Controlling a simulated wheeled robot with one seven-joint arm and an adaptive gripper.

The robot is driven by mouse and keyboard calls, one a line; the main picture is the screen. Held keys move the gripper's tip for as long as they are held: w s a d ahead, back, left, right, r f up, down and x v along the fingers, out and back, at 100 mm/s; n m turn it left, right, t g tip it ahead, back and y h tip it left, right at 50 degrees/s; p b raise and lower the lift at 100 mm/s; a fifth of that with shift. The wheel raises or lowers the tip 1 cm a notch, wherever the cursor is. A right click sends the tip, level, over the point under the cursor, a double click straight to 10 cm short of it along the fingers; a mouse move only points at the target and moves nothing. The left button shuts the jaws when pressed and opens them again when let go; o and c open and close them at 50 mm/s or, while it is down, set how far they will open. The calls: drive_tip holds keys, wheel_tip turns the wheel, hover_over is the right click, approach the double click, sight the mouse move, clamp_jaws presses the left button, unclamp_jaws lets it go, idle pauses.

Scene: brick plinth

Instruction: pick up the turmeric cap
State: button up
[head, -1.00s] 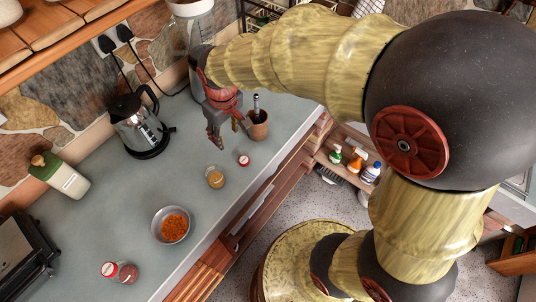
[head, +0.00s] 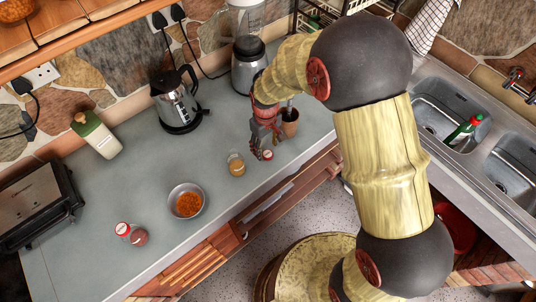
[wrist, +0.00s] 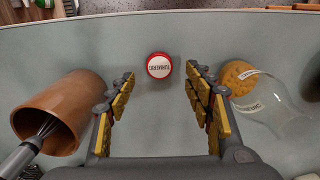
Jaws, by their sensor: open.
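The turmeric cap (head: 268,155) is a small round red cap with a white lettered top. It lies on the grey counter near its front edge. In the wrist view the cap (wrist: 159,66) sits centred, just beyond and between my fingertips, touching neither. My gripper (head: 264,149) is open and empty, pointing down close to the cap. Its two yellow-padded fingers (wrist: 160,80) are spread apart in the wrist view. A clear jar with yellow-brown contents (head: 236,164) stands to the left of the cap; in the wrist view this jar (wrist: 278,110) is to the right.
A brown pot (head: 291,125) holding a whisk (wrist: 42,134) is close beside my gripper. A metal bowl of orange food (head: 174,194) and a red-capped jar (head: 138,237) are further left. A kettle (head: 176,104) stands behind. The counter between them is clear.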

sight(266, 152)
wheel_tip(266, 152, down, 3)
drive_tip(key=shift+f, duration=0.1)
drive_tip(key=c, duration=0.4)
drive_tip(key=c, duration=0.3)
drive_tip(key=shift+c, duration=0.5)
